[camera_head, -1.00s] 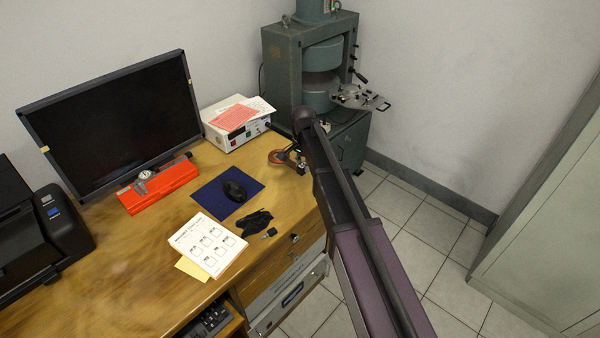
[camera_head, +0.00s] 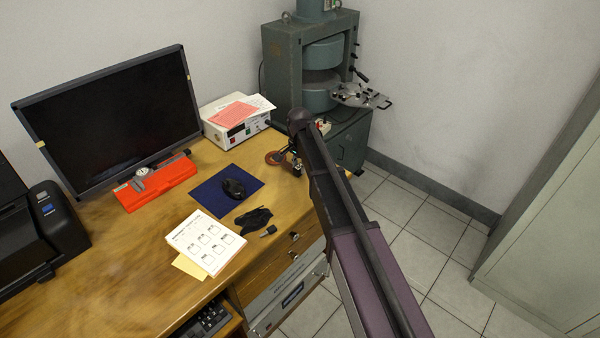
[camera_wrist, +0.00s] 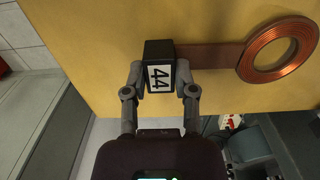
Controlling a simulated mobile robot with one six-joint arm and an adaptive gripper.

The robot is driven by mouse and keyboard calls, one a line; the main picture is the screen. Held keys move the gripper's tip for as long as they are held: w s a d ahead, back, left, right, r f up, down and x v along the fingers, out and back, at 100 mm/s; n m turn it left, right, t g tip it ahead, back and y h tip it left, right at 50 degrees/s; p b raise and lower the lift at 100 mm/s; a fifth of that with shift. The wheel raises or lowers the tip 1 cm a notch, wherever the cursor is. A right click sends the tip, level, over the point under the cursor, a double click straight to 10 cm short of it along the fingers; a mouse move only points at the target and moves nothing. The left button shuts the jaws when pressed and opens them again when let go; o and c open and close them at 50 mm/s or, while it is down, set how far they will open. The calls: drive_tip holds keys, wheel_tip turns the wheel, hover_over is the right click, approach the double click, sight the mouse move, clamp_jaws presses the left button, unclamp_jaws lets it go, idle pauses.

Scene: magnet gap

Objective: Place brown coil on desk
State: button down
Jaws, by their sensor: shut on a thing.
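The brown coil (camera_wrist: 277,49) is a flat copper ring on a brown strip that ends in a black block marked 44. My gripper (camera_wrist: 160,78) is shut on that black block, one finger on each side. In the wrist view the coil lies to the right of the gripper, over the wooden desk (camera_wrist: 95,50). In the head view the coil (camera_head: 275,157) shows small at the far right edge of the desk (camera_head: 130,270), left of my gripper (camera_head: 297,166). Whether the coil touches the desk top or hovers just above it, I cannot tell.
A white instrument box (camera_head: 237,125) with papers on it stands behind the coil. A blue mat (camera_head: 212,198) with a black mouse (camera_head: 233,189) lies nearer. The green magnet (camera_head: 285,70) stands beyond the desk. Bare desk lies between box and mat.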

drive_tip(key=shift+f, duration=0.55)
drive_tip(key=shift+f+b, duration=0.15)
drive_tip(key=shift+b, duration=0.25)
drive_tip(key=shift+c, duration=2.1)
unclamp_jaws()
drive_tip(key=shift+r, duration=0.2)
wheel_tip(320, 180, up, 12)
drive_tip(key=p, duration=1.2)
